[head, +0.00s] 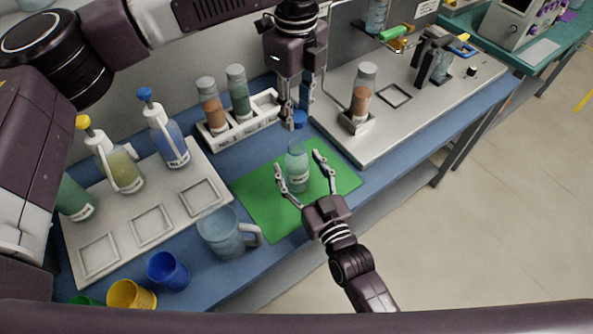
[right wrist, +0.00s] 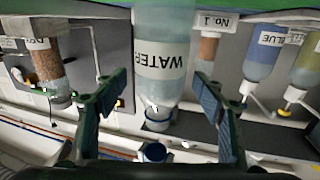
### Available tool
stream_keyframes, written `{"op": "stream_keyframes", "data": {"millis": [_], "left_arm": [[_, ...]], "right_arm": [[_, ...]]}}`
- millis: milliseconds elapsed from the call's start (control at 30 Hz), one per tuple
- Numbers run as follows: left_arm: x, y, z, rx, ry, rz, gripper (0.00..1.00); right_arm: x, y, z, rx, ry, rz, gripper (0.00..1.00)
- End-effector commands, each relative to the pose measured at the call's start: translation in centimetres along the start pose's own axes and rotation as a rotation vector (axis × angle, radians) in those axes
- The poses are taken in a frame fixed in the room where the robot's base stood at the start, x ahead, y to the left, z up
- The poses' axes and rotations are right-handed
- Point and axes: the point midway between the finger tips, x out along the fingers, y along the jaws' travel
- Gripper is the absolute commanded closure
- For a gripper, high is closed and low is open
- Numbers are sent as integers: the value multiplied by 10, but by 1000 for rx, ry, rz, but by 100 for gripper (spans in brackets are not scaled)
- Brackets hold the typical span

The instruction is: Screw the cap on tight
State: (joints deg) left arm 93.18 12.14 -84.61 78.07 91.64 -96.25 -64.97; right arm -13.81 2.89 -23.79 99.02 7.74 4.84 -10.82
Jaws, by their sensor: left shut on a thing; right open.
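A clear bottle (head: 297,168) stands upright on the green mat (head: 262,205) in the head view. In the right wrist view the bottle (right wrist: 163,50) appears upside down with a WATER label, its mouth uncovered. My left gripper (head: 297,108) points down above and slightly behind the bottle, shut on a blue cap (head: 300,119). The blue cap (right wrist: 155,152) also shows in the right wrist view, apart from the bottle mouth. My right gripper (head: 307,177) is open, its fingers (right wrist: 158,105) on either side of the bottle with gaps.
A rack (head: 216,147) with two filled bottles stands behind the mat. A pump-bottle tray (head: 88,222), a clear jug (head: 222,236) and coloured cups (head: 168,270) are at left. A grey platform (head: 345,151) with a brown-filled bottle (head: 362,90) is at right.

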Motion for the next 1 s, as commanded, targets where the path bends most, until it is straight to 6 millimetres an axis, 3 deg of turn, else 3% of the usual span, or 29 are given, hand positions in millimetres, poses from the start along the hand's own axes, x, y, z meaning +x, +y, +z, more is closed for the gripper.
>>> {"op": "stream_keyframes", "data": {"millis": [200,500,1000], "left_arm": [[0,0,0,0,0,0,79],[0,0,0,0,0,0,79],[0,0,0,0,0,0,79]], "right_arm": [[15,0,0,0,0,-1,36],[16,0,0,0,0,-1,36],[16,0,0,0,0,0,91]]}}
